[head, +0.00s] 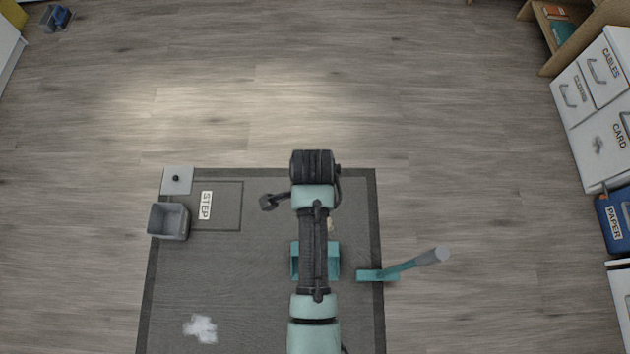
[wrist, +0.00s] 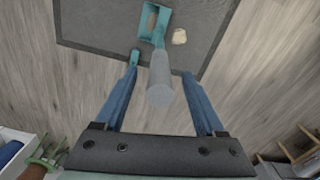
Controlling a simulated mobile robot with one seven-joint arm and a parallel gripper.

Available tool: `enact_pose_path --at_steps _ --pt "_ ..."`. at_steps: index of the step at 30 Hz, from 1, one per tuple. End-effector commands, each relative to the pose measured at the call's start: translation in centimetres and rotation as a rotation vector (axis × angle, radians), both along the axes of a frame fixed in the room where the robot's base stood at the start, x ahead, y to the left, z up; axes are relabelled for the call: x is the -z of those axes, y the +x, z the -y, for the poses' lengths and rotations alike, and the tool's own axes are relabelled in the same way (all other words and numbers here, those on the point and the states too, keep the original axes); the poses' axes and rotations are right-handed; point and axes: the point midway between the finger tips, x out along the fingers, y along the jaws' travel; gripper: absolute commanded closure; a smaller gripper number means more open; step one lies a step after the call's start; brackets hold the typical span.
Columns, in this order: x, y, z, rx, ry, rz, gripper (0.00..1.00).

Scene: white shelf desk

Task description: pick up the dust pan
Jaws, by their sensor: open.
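The dust pan has a teal scoop (wrist: 152,22) and a thick grey handle (wrist: 160,78) pointing toward me in the wrist view. In the head view, the teal scoop (head: 297,262) lies on the dark mat, partly covered by my arm; its handle is hidden there. My gripper (wrist: 160,72) is open, with its blue fingers on either side of the handle in the picture. I cannot tell how far the fingers are from the handle in depth. The fingers are not clear in the head view.
A teal brush (head: 378,275) with a grey handle lies at the mat's right edge. A tan scrap (wrist: 180,36) lies near the dust pan. A grey bin (head: 168,221) and white debris (head: 201,329) are on the mat's left.

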Motion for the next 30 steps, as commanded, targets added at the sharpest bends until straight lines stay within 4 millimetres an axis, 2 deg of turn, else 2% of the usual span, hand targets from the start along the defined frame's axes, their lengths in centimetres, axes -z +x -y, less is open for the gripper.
enact_pose_path --at_steps 1,3,6,14,17,26,27,30 --pt "1.1 -0.1 0.3 0.001 0.000 -0.002 0.28" --pt "2.1 -0.1 0.3 -0.001 0.000 -0.002 0.28" --pt "3.0 -0.1 0.3 -0.001 0.000 0.000 0.28" --pt "3.2 0.0 0.3 -0.001 0.000 0.001 0.28" --pt "3.2 0.0 0.3 -0.001 0.000 0.001 0.43" --pt "3.2 0.0 0.3 -0.001 0.000 0.001 0.97" --pt "3.2 0.0 0.3 -0.001 0.000 0.001 1.00" --pt "3.2 0.0 0.3 -0.001 0.000 0.001 1.00"
